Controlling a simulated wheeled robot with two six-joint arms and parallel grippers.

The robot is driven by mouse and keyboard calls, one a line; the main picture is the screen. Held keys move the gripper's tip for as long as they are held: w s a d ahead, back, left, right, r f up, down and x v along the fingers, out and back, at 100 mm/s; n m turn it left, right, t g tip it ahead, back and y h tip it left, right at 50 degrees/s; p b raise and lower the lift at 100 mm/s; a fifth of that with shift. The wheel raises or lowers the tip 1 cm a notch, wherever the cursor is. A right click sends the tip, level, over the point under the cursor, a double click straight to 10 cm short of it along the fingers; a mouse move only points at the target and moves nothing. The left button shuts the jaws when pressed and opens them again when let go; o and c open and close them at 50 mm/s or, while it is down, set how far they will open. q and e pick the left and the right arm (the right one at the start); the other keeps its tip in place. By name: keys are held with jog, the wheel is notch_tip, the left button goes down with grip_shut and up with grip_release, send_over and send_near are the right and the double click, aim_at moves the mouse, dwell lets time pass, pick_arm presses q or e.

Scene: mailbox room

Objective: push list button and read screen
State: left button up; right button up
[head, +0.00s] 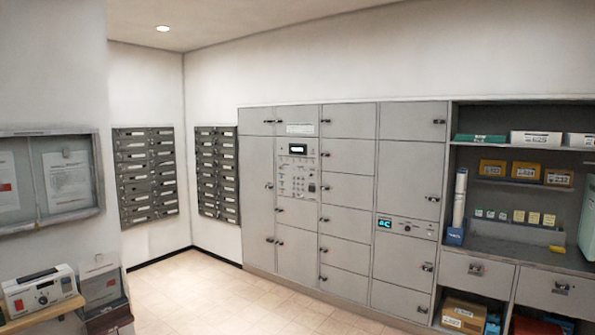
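A control panel (297,178) is set into the grey locker wall, with a small dark screen (298,149) at its top. The screen seems to carry a line of light text, too small to read. Small buttons and a keypad (304,181) sit below it. A second small display (384,224) on the lockers to the right shows cyan characters like "AC", with small controls beside it. I cannot tell which button is the list button. Neither of my grippers is in view.
A white device (40,290) with a red button sits on a wooden ledge at lower left. Dark mailboxes (146,175) hang on the back walls. Shelves at right hold a yellow box (526,170) and parcels. The tiled floor (215,290) before the lockers is clear.

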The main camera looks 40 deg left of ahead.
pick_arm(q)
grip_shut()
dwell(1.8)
